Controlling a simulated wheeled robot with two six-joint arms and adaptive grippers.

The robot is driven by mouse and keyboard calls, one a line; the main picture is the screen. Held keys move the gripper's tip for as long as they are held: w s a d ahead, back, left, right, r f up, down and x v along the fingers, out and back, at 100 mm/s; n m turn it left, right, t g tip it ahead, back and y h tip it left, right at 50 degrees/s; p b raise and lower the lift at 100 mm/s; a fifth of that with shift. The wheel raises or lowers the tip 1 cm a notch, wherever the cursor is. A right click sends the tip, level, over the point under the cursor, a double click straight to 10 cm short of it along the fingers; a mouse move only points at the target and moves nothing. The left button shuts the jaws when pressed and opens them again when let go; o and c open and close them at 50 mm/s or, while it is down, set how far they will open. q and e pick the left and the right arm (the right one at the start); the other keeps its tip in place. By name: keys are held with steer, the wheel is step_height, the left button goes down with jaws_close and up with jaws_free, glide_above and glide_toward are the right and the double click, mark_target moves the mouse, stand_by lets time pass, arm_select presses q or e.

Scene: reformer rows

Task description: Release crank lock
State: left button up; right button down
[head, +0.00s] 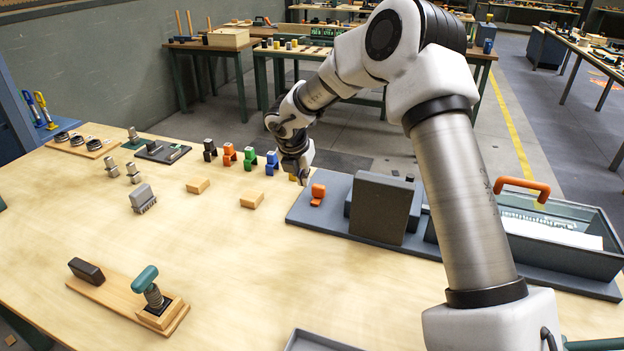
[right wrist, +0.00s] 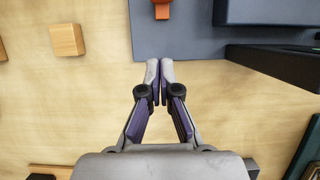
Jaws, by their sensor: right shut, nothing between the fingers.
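A small orange piece (head: 318,194), possibly the crank lock, stands at the left end of a dark blue-grey base plate (head: 300,213). In the right wrist view the orange piece (right wrist: 161,9) is cut by the top edge, on the plate (right wrist: 180,42). My right gripper (head: 302,178) is just left of and behind the orange piece, apart from it. In the right wrist view its fingers (right wrist: 160,68) are together and empty, with the tips over the plate's edge. No crank can be made out for sure. My left gripper is not in view.
A dark upright panel (head: 381,210) and a bin with an orange handle (head: 522,187) stand on the plate. Wooden blocks (head: 198,186) (head: 253,200) and a teal-handled lever on a board (head: 146,279) are to the left.

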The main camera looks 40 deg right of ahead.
steer(key=p, duration=0.2)
glide_toward(316, 199)
steer(key=f, duration=0.1)
steer(key=s+a+f, duration=0.1)
steer(key=a+f, duration=0.1)
steer(key=f, duration=0.1)
steer(key=shift+s, duration=0.2)
steer(key=d, duration=0.1)
steer(key=w+d+p, duration=0.1)
steer(key=w+d, duration=0.1)
steer(key=shift+d+f, duration=0.15)
steer(key=shift+f, duration=0.05)
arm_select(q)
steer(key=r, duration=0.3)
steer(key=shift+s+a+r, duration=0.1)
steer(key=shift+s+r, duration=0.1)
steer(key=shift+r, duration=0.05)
arm_select(e)
steer(key=shift+d, duration=0.2)
